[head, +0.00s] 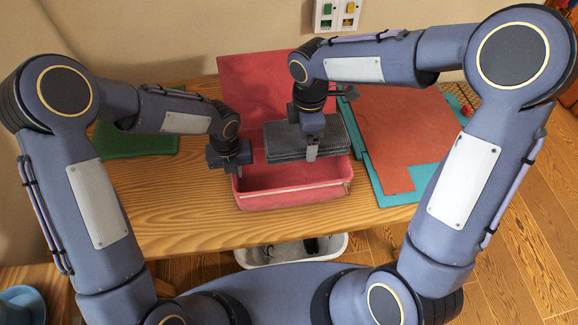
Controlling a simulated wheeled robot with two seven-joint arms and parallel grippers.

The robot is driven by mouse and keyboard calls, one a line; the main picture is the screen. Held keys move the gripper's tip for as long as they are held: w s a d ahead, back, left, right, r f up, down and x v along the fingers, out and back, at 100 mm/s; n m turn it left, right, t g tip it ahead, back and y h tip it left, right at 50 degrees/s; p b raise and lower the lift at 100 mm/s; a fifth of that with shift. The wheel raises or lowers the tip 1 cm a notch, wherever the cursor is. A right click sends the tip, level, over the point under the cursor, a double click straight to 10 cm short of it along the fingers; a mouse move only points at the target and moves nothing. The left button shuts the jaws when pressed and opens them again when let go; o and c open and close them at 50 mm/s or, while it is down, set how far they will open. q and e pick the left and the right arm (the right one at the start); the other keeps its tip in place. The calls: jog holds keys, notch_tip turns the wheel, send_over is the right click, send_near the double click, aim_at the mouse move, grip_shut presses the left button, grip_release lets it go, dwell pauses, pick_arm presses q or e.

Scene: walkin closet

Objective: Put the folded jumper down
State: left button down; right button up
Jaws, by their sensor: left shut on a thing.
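The folded jumper (335,133) is a grey, layered, flat bundle. It lies level over the back right part of an open red box (290,202), and I cannot tell whether it rests on anything inside. My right gripper (312,152) is at the jumper, with one finger showing against its front side. The other finger is hidden, so its grip is unclear. My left gripper (239,168) is at the box's left wall, shut on its rim. The front of the box's floor shows bare.
The wooden table (180,215) has free room at front left. A green folded cloth (138,143) lies at the left. Orange-brown (400,125) and teal (385,192) sheets lie at the right. A red panel (250,80) stands behind the box. A white bin (290,252) is below the table's front edge.

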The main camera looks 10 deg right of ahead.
notch_tip(320, 180, down, 12)
jog(key=shift+r, duration=0.1)
jog(key=a, duration=0.4)
jog(key=shift+w+a, duration=0.15)
jog(key=shift+w, duration=0.2)
jog(key=shift+s+f, duration=0.1)
jog(key=shift+f, duration=0.5)
jog(key=shift+d, duration=0.2)
jog(key=shift+f, duration=0.15)
jog(key=o, duration=0.9)
